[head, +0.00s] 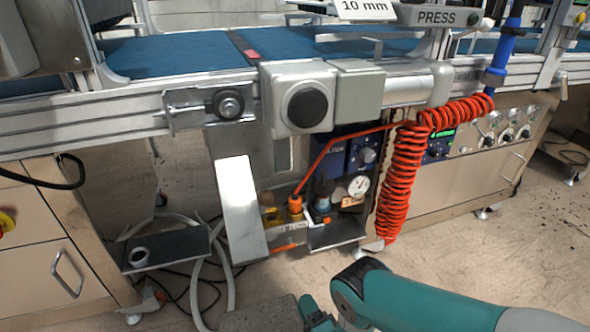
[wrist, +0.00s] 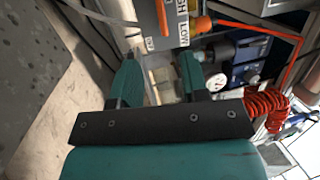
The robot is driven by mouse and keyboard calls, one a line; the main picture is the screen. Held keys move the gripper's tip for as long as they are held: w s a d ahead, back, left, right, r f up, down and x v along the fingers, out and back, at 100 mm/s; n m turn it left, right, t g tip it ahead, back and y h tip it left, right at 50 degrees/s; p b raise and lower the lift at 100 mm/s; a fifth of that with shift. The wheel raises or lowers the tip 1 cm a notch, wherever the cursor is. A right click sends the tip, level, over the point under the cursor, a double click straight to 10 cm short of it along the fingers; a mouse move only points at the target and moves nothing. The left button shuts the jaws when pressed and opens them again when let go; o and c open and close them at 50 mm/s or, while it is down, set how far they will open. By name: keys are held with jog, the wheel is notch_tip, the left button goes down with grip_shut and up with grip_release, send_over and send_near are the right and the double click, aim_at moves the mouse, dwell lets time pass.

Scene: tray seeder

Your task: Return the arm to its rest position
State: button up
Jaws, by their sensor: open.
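My arm (head: 430,303) reaches in from the lower right of the head view, a teal and dark-jointed link low in front of the machine. A teal part of my gripper (head: 316,315) shows at the bottom edge; its fingertips are not clear there. In the wrist view my gripper (wrist: 158,70) has two teal fingers apart on a dark bar, with nothing seen held between them. Beyond the fingers lie the orange-topped fitting (wrist: 201,24) and a pressure gauge (wrist: 218,82), which also shows in the head view (head: 358,186).
The conveyor frame (head: 130,118) spans the scene above. A coiled red hose (head: 395,190) hangs near my arm. A white panel (head: 241,212) and a small shelf (head: 170,247) stick out under the frame. Drawer cabinets stand left and right. Open floor (head: 510,250) lies at the right.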

jog(key=w+r+n+g+h, duration=0.2)
jog(key=w+r+n+g, duration=0.35)
jog(key=w+r, duration=0.9)
jog(key=d+r+n+g+h, duration=0.3)
jog(key=d+r+n, duration=0.1)
jog(key=d+r, duration=0.75)
jog(key=s+d+r+n+g+h, duration=0.15)
jog(key=s+d+r, duration=0.25)
jog(key=s, duration=0.4)
jog(key=s+d+r+n+g+h, duration=0.1)
jog(key=s+d+r+g, duration=0.2)
jog(key=s+d+r, duration=0.3)
jog(key=s+d+r+n+g+h, duration=0.1)
jog(key=s+d+r+g, duration=0.15)
jog(key=s, duration=0.65)
jog(key=s+a+r+n+g+y+p, duration=0.3)
jog(key=s+a+r+n, duration=0.4)
jog(key=s+a+r, duration=0.6)
notch_tip(320, 180, up, 34)
jog(key=w+p, duration=0.1)
jog(key=p, duration=3.4)
jog(key=shift+a+y, duration=0.35)
jog(key=shift+y, duration=0.1)
